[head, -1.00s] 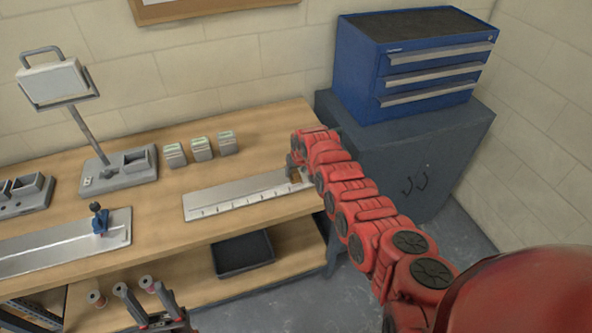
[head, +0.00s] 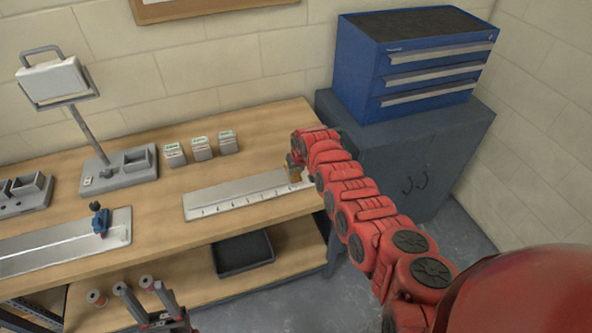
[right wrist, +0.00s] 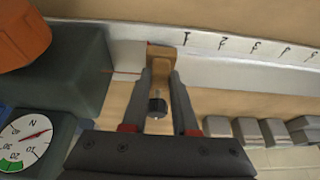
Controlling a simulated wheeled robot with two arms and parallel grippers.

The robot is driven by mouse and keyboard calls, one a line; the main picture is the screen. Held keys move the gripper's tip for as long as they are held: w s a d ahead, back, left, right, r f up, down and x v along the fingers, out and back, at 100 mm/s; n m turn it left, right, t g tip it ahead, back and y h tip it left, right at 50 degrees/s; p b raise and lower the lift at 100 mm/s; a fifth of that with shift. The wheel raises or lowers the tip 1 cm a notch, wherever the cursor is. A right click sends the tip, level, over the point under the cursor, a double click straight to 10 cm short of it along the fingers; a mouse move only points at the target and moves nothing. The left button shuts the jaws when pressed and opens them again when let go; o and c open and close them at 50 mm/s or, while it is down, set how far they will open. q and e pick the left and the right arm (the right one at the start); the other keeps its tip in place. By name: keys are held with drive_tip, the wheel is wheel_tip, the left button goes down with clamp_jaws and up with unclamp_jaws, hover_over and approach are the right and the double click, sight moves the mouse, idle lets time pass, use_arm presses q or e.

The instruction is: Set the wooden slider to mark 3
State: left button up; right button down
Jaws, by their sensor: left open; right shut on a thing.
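The wooden slider (right wrist: 160,62) is a small brown block with a dark round knob (right wrist: 157,106) in the right wrist view. In the head view the slider (head: 294,173) is partly hidden by my right gripper, at the right end of the pale metal scale (head: 235,196). My right gripper (right wrist: 162,77) has one finger on each side of the block and is shut on it. In the right wrist view the slider is left of mark 1, and marks 2 and 3 (right wrist: 253,48) lie further right, seen upside down. My left gripper (head: 141,287) is open and empty at the bottom left.
Several small labelled blocks (head: 202,148) stand behind the scale. Another metal rail with a blue clamp (head: 100,222) and a lamp-like stand (head: 120,170) are at the left. A round dial (right wrist: 25,145) shows lower left in the right wrist view. A black tray (head: 243,252) lies on the shelf below.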

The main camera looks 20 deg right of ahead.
idle(0.9)
drive_tip(key=shift+a+f, duration=0.1)
drive_tip(key=shift+a, duration=0.5)
drive_tip(key=a+b, duration=0.2)
drive_tip(key=a, duration=0.2)
drive_tip(key=a+b, duration=0.2)
drive_tip(key=a, duration=0.2)
drive_tip(key=a+b, duration=0.2)
drive_tip(key=a, duration=0.3)
drive_tip(key=shift+s+a+f, duration=0.1)
drive_tip(key=shift+s, duration=0.15)
drive_tip(key=shift+a, duration=0.35)
drive_tip(key=shift+r, duration=0.2)
drive_tip(key=c, duration=0.7)
unclamp_jaws()
